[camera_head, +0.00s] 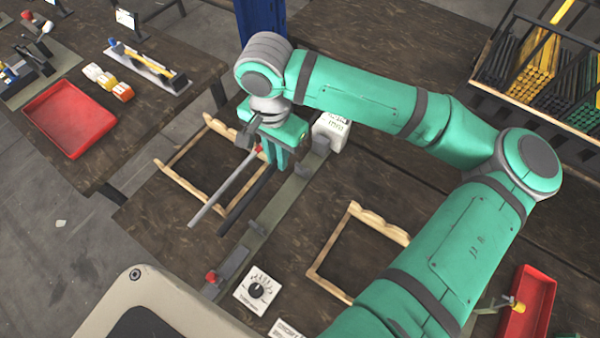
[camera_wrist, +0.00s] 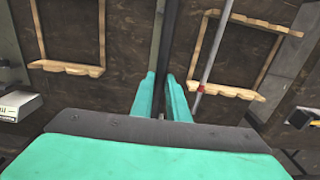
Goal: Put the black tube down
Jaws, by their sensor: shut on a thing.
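My gripper (camera_head: 274,160) is shut on the black tube (camera_head: 244,203), which slants down-left in the head view. In the wrist view, the black tube (camera_wrist: 165,48) runs between my two teal fingers (camera_wrist: 162,80). The tube is over the strip of table between two wooden racks; I cannot tell whether it touches anything below. A grey tube (camera_head: 222,190) with a red band lies beside it, at the right side of the left wooden rack (camera_head: 182,190). The grey tube also shows in the wrist view (camera_wrist: 211,52). The right wooden rack (camera_head: 380,224) looks empty.
A grey-green rail (camera_head: 272,212) runs between the racks. A red tray (camera_head: 72,117) is on the left table. A crate of rods (camera_head: 540,75) stands at upper right.

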